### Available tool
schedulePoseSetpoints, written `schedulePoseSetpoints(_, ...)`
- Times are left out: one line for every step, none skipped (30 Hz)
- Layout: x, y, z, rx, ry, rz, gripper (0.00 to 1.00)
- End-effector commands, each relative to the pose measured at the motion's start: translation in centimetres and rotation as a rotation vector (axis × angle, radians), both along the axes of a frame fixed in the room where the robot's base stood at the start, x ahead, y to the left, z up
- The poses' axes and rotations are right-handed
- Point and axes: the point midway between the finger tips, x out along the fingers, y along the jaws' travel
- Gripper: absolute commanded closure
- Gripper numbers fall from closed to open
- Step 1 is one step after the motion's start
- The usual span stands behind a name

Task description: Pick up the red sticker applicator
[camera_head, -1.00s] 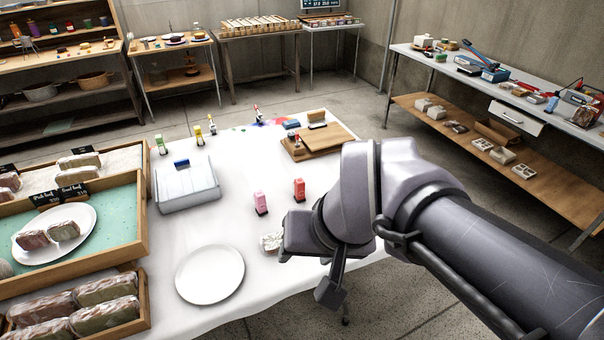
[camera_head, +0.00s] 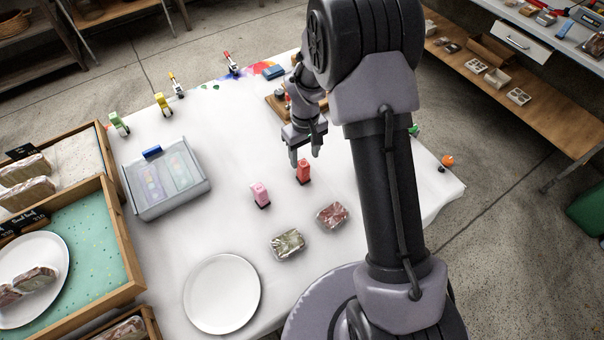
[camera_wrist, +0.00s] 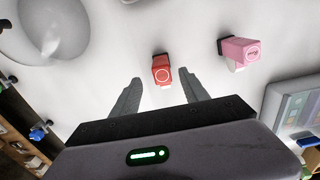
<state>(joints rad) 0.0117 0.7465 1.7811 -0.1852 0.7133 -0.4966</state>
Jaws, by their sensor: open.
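The red sticker applicator (camera_head: 303,172) stands upright on the white-covered table, right of a similar pink one (camera_head: 261,194). My gripper (camera_head: 306,157) is open, pointing down just above and behind the red applicator. In the wrist view, the red applicator (camera_wrist: 161,72) appears between and slightly beyond the two open fingers (camera_wrist: 162,84), with its round top mark facing the camera. The pink applicator (camera_wrist: 240,50) is to its right there, outside the fingers. Nothing is held; I cannot tell whether the fingers touch the red applicator.
A clear-lidded box (camera_head: 167,179) stands left. A wooden board (camera_head: 277,104) is behind my gripper.

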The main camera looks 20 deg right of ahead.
Motion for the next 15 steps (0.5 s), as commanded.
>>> schedulePoseSetpoints(0.0,0.0,-0.9,0.001,0.001,-0.001,0.47)
schedulePoseSetpoints(0.0,0.0,-1.1,0.001,0.001,-0.001,0.47)
schedulePoseSetpoints(0.0,0.0,-1.3,0.001,0.0,-0.001,0.47)
schedulePoseSetpoints(0.0,0.0,-1.5,0.001,0.0,-0.001,0.47)
schedulePoseSetpoints(0.1,0.1,-1.8,0.0,0.0,-0.001,0.47)
schedulePoseSetpoints(0.1,0.2,-2.3,0.0,-0.001,0.0,0.47)
schedulePoseSetpoints(0.2,0.2,-2.9,0.0,-0.001,0.0,0.47)
schedulePoseSetpoints(0.2,0.3,-3.5,0.001,0.0,0.0,0.47)
schedulePoseSetpoints(0.3,0.4,-4.5,0.001,0.0,0.0,0.47)
schedulePoseSetpoints(0.4,0.5,-5.1,0.001,0.0,0.0,0.47)
schedulePoseSetpoints(0.4,0.5,-5.7,0.001,0.001,-0.001,0.47)
schedulePoseSetpoints(0.4,0.5,-6.3,0.001,0.001,-0.002,0.47)
schedulePoseSetpoints(0.4,0.5,-6.6,0.001,0.0,-0.002,0.47)
schedulePoseSetpoints(0.4,0.5,-6.6,0.0,0.0,-0.002,0.47)
schedulePoseSetpoints(0.4,0.5,-6.5,0.0,-0.001,-0.002,0.47)
